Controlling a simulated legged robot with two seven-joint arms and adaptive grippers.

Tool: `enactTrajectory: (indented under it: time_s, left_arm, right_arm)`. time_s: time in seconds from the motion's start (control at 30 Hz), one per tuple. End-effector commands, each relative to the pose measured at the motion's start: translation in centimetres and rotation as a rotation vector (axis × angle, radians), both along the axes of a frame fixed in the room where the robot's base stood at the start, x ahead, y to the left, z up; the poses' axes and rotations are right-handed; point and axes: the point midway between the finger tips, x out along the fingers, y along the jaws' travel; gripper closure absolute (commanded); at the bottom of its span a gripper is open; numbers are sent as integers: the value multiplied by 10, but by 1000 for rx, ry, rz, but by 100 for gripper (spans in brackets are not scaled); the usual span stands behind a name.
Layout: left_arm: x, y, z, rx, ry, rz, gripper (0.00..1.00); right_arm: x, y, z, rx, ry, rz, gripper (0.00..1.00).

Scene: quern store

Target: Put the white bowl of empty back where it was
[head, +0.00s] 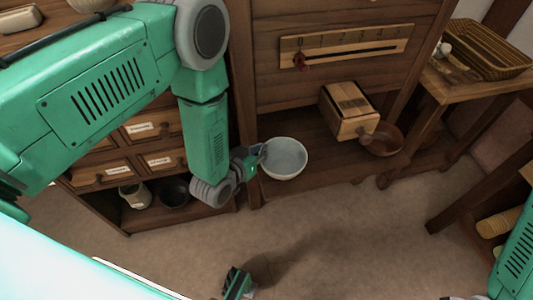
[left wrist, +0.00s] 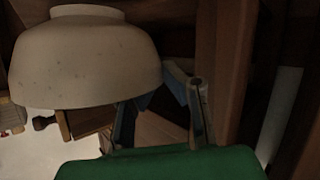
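The white bowl (head: 285,160) is upright in the head view, in front of the low shelf, and looks empty. In the left wrist view the bowl (left wrist: 95,55) appears upside down, close to the camera. My left gripper (head: 256,158) is at the bowl's left side, its fingers closed about the rim. In the left wrist view one finger is partly hidden behind the bowl, the other lies just outside its wall. I cannot tell whether the bowl touches the shelf. A small green and dark part of mine (head: 237,284) shows at the bottom; I cannot tell its finger state.
Left is a drawer cabinet (head: 103,172) with a jar (head: 136,195) and dark bowl (head: 174,193) below. A table (head: 465,88) bears a basket (head: 482,50). Floor in front is clear.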

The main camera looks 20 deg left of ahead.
Motion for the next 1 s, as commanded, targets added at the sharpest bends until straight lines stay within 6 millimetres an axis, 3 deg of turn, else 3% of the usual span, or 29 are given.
enactTrajectory:
  time_s: [0.3, 0.4, 0.5, 0.83, 0.87, 0.9, 1.0]
  left_arm:
    - [28, -8, 1, 1, -4, -1, 100]
    - [25, -7, -24, 1, 2, -1, 100]
    - [25, -7, -36, 2, 1, -1, 100]
    - [25, -6, -37, 1, 0, 1, 100]
    - [24, -6, -38, 2, 2, 0, 92]
    - [24, -6, -37, 2, 2, 0, 78]
    - [24, -6, -37, 3, 2, 0, 74]
  right_arm:
    - [0, 0, -8, 0, -1, 1, 55]
    - [0, 0, -21, 0, -1, 1, 55]
    - [0, 0, -27, 0, 0, 1, 55]
    - [0, 0, -26, 0, -1, 1, 55]
    - [0, 0, -26, 0, -1, 1, 55]
    - [0, 0, -26, 0, -1, 1, 55]
    - [0, 0, -26, 0, 0, 0, 55]
